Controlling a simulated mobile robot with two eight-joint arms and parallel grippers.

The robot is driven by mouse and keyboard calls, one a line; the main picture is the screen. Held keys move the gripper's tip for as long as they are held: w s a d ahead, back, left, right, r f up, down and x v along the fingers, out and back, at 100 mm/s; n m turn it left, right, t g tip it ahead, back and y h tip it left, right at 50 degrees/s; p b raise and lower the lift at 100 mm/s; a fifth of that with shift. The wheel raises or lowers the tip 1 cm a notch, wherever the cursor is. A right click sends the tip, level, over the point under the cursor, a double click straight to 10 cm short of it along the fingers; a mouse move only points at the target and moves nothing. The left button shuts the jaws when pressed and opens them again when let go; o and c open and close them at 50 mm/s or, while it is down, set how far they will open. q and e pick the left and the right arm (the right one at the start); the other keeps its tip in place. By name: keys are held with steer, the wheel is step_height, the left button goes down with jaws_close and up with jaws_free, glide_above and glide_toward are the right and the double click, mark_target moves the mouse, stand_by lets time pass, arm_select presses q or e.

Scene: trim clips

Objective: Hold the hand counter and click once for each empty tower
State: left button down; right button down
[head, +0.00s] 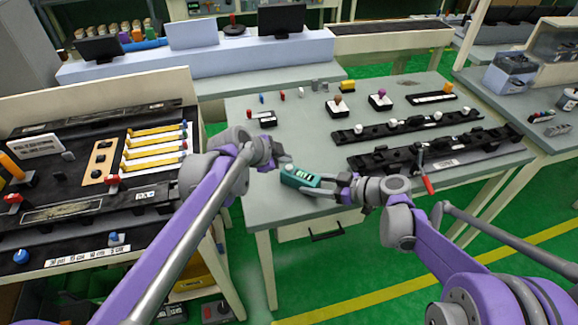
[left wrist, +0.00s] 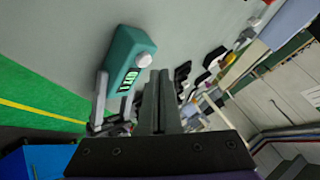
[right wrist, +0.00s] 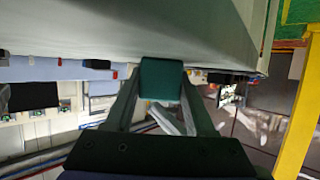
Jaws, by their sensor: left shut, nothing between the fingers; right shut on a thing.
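The hand counter (head: 300,178) is a teal box with a lit green display, over the front left of the grey table. My right gripper (head: 328,187) is shut on it; its teal body shows between the fingers in the right wrist view (right wrist: 160,80). In the left wrist view the counter (left wrist: 127,50) has a round grey button (left wrist: 143,60) on its side. My left gripper (head: 279,166) is shut and empty, its tips close beside the button; I cannot tell whether they touch. Which fixtures are the towers, and which are empty, is not clear.
Two black rails with upright fittings, the rear rail (head: 415,123) and front rail (head: 440,156), lie on the table's right. A red-handled tool (head: 428,184) stands at the front rail. A black board (head: 75,190) fills the left bench.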

arm_select(q)
steer(key=shift+r, duration=0.15)
steer(key=shift+r, duration=2.4)
stand_by(0.9)
step_height(320, 180, up, 4)
steer(key=shift+f, duration=0.1)
steer(key=shift+f, duration=0.1)
steer(key=shift+f, duration=4.3)
steer(key=shift+f, duration=0.1)
steer(key=shift+f, duration=0.35)
